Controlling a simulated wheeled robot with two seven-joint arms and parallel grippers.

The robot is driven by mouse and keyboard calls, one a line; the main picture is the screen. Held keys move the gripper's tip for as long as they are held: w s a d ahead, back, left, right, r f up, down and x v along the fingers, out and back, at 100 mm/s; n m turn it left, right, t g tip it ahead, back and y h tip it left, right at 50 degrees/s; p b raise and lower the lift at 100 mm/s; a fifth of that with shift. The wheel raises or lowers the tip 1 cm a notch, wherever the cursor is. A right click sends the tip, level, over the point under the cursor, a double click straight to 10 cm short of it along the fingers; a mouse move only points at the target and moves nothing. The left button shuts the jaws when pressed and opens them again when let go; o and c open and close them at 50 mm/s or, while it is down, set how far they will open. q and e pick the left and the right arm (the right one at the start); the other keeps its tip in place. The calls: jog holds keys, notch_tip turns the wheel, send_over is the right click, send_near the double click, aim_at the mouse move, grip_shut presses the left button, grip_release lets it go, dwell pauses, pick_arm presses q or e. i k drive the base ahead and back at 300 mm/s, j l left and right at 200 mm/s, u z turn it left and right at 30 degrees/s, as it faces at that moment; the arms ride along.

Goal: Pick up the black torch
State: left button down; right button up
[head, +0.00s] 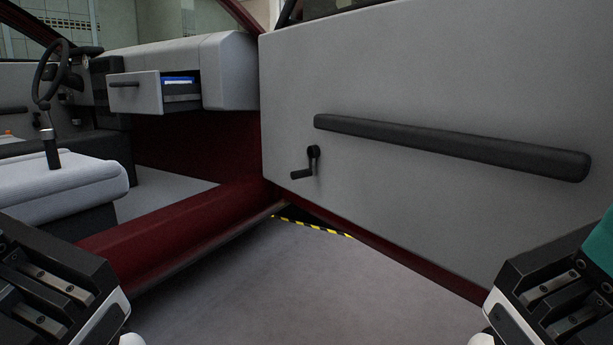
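I cannot make out a black torch anywhere in the head view. The glove-box drawer (135,93) in the grey dashboard stands open, with a blue item (178,79) showing at its far edge; the rest of its inside is hidden. My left gripper (50,290) is partly in view at the lower left corner, and my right gripper (560,290) is at the lower right corner. Both are cut off by the frame, so their fingertips do not show clearly. Both are well away from the drawer.
The open car door (430,75) fills the right side, with a long dark armrest (450,146) and a window crank (306,163). A red sill (180,225) crosses low. A grey seat (60,185) and steering wheel (50,73) are left. The floor ahead is clear.

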aim_at(49, 136)
jog(key=u, duration=1.25)
